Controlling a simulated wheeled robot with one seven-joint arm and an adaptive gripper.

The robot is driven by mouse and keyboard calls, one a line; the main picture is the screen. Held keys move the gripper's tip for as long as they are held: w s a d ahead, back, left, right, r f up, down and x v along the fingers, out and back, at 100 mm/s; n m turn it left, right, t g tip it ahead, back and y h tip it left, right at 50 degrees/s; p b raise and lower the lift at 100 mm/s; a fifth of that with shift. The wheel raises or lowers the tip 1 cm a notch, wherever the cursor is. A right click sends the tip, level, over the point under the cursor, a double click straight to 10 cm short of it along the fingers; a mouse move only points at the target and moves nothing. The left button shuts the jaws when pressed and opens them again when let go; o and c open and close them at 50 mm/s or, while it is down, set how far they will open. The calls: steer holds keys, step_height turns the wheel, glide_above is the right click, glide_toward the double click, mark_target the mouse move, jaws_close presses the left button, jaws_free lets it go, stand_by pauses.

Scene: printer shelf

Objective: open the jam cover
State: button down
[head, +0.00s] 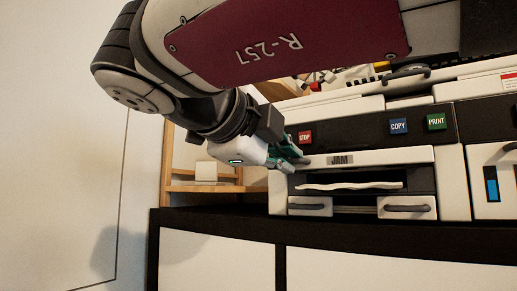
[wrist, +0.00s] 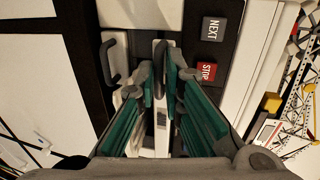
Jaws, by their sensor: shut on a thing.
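The jam cover (head: 385,157) is a white panel with a dark JAM label on the printer's front. It stands above a dark opening in which a wavy white sheet (head: 350,186) shows. My gripper (head: 296,157), with green-sided fingers, is at the cover's left end. In the wrist view, my gripper (wrist: 160,88) is closed around a thin grey part at the cover's end, mostly hidden between the fingertips. The white cover (wrist: 162,143) also shows between the fingers there.
Above the cover are a red STOP button (head: 305,138), a blue COPY button (head: 399,126) and a green PRINT button (head: 436,121). Drawers with grey handles (head: 407,208) sit below the opening. A wooden shelf (head: 205,188) stands left. The dark cabinet top (head: 220,218) is clear at left.

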steer(key=shift+f, duration=0.3)
steer(key=c, duration=1.8)
jaws_free()
steer(key=shift+o, duration=0.2)
steer(key=shift+r, duration=0.1)
steer(key=shift+s+r, duration=0.1)
steer(key=v, duration=1.1)
steer(key=shift+s+a, duration=0.25)
steer(key=shift+a, duration=0.05)
